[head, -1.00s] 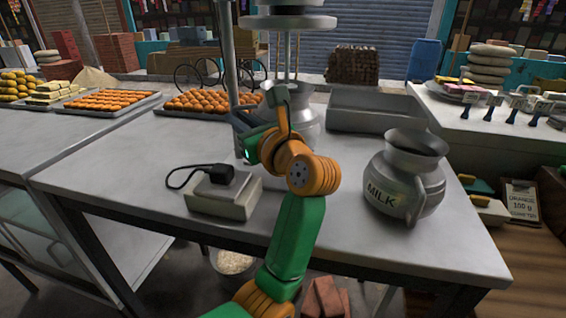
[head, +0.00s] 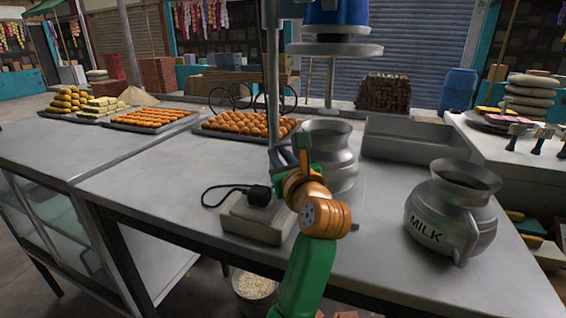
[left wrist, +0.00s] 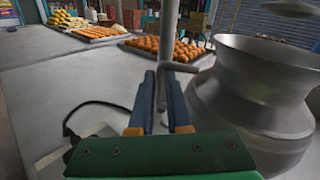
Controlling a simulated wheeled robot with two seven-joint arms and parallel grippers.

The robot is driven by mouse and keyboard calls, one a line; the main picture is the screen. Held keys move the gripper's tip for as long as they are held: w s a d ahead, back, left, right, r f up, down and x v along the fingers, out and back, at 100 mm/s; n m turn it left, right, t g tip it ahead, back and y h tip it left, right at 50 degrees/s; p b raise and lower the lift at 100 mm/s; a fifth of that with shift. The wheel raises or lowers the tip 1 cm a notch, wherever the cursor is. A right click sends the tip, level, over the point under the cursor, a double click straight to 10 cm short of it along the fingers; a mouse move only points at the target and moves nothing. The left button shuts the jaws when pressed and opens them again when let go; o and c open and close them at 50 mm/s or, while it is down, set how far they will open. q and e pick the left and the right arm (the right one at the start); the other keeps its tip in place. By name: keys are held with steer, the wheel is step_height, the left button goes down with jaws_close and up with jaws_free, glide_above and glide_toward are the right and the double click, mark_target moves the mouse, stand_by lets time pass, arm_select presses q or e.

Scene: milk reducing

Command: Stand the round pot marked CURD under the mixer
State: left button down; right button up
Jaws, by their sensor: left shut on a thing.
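The round metal pot (head: 333,158) is upright on the table behind my left wrist; its lower left is hidden and no CURD mark shows. It fills the right of the left wrist view (left wrist: 258,85). My left gripper (head: 290,160) is at the pot's left side, shut on its handle; the handle shows between the fingers in the left wrist view (left wrist: 160,92). The mixer (head: 335,48), a blue motor over round discs, hangs above the pot on a grey pole. I cannot tell whether the pot is centred under it. My right gripper is out of view.
A metal pot marked MILK (head: 450,215) stands at the right. A box with a black plug and cable (head: 255,222) lies left of my wrist. A grey tray (head: 415,140) and a tray of orange sweets (head: 250,125) are behind. The left table (head: 90,150) is mostly clear.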

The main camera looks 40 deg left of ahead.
arm_select(q)
steer(key=shift+s+f, duration=0.1)
steer(key=shift+f, duration=0.5)
steer(key=c, duration=1.3)
jaws_free()
steer(key=shift+f, duration=0.1)
steer(key=o, duration=0.4)
steer(key=shift+s, duration=0.1)
steer(key=shift+d, duration=0.1)
